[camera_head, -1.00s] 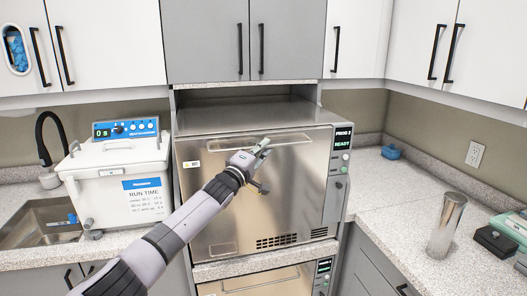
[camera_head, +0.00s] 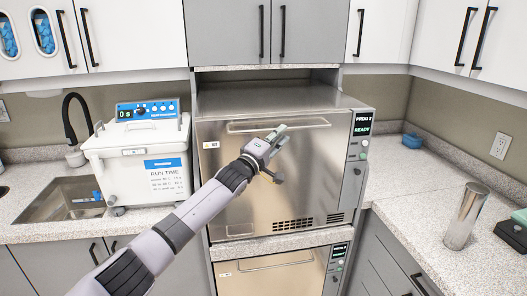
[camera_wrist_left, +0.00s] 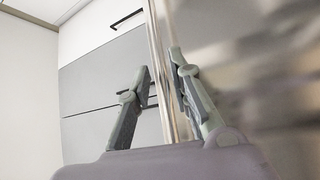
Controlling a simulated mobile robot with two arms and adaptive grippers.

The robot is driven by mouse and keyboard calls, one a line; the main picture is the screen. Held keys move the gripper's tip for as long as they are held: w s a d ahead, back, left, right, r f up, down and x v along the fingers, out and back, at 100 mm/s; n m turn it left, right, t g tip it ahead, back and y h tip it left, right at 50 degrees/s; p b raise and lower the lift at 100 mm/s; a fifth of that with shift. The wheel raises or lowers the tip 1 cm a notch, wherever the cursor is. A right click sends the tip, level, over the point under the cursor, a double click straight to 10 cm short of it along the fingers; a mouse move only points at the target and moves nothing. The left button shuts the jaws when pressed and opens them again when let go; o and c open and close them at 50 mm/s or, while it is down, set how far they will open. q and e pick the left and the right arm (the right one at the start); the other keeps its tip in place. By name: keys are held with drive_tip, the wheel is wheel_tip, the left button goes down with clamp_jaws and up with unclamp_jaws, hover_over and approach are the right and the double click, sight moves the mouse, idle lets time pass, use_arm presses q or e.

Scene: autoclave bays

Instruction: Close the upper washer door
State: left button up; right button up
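The upper washer door (camera_head: 262,185) is a brushed steel panel, upright in the front of the upper washer. I cannot tell whether it is fully shut. Its bar handle (camera_head: 245,127) runs along the top. My left gripper (camera_head: 279,139) is in front of the door, just below the handle's right half. In the left wrist view my fingers (camera_wrist_left: 160,67) stand apart with nothing clearly held. A shiny steel edge (camera_wrist_left: 158,40) shows in the gap between them, and the blurred steel face fills the right side. Contact with the door cannot be told. My right gripper is out of view.
The control panel (camera_head: 360,148) reads PROG 2 READY. A lower washer (camera_head: 270,275) sits beneath. A white bath unit (camera_head: 140,160) and a sink (camera_head: 65,200) are at left. A steel cylinder (camera_head: 465,215) stands on the right counter (camera_head: 420,195). Grey cupboards (camera_head: 235,35) hang above.

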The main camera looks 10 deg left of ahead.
use_arm(q)
drive_tip(key=v, duration=0.9)
drive_tip(key=shift+s+a, duration=0.25)
drive_tip(key=shift+s, duration=0.05)
drive_tip(key=shift+f, duration=0.2)
